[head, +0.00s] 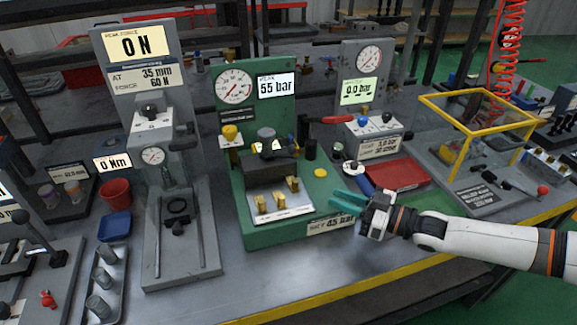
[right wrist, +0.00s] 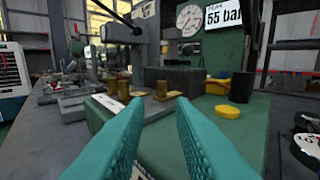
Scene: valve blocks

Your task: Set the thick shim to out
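The green station (head: 270,105) has a gauge and a "55 bar" display. On its base, three small brass pieces (head: 278,201) stand on a silver plate (head: 262,213) in front of a dark block (head: 283,170). I cannot tell which piece, if any, is the thick shim. A yellow disc (head: 320,173) lies right of the block. My right gripper (head: 345,203) is open and empty, with teal fingers, at the right front edge of the green base. In the right wrist view, the brass pieces (right wrist: 160,90) show beyond the parted fingertips (right wrist: 155,108). My left gripper is not in view.
A force press (head: 180,200) stands left of the green station. A red tray (head: 400,173) and a grey gauge station (head: 362,85) lie behind and right of my right gripper. A yellow frame (head: 480,100) stands further right.

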